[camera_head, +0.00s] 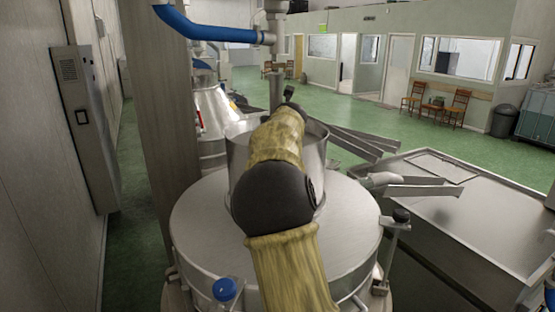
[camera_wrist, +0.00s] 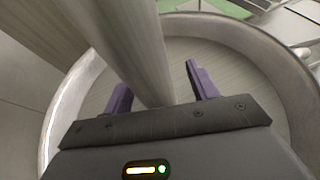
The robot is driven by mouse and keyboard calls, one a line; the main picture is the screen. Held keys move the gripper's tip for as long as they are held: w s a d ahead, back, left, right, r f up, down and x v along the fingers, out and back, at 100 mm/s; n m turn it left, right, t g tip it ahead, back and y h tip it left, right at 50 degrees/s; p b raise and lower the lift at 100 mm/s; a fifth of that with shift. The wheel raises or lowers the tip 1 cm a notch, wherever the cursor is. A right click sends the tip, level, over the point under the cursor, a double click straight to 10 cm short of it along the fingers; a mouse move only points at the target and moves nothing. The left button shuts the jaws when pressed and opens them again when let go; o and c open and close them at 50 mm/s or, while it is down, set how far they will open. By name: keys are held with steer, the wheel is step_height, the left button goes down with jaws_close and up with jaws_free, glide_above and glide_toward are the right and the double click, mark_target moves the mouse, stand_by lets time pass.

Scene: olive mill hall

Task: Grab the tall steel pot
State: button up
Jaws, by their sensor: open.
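The tall steel pot (camera_head: 237,150) is a grey, open-topped cylinder standing on a wide round steel lid in the head view. My arm covers its middle and front. In the wrist view the round steel wall (camera_wrist: 278,65) of an open vessel, which looks like this pot, surrounds my gripper (camera_wrist: 160,85). The two purple fingers are apart, over the vessel's opening. A thick steel pipe (camera_wrist: 125,45) runs down between or just beyond them; I cannot tell which. Nothing is seen gripped. In the head view my gripper is hidden behind my arm.
The round steel lid (camera_head: 205,225) has clamps and a blue knob (camera_head: 224,289) at its edge. A vertical pipe (camera_head: 276,90) comes down behind the pot. A steel trough (camera_head: 470,225) stands to the right, a column (camera_head: 155,120) to the left. Green floor (camera_head: 380,125) is open beyond.

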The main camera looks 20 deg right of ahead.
steer(key=shift+s+a, duration=0.1)
steer(key=shift+a, duration=0.35)
steer(key=shift+s+d, duration=0.1)
steer(key=shift+d, duration=0.05)
steer(key=shift+c, duration=0.2)
steer(key=shift+r, duration=0.1)
steer(key=c, duration=0.3)
jaws_close()
stand_by(0.5)
steer(key=shift+r, duration=0.2)
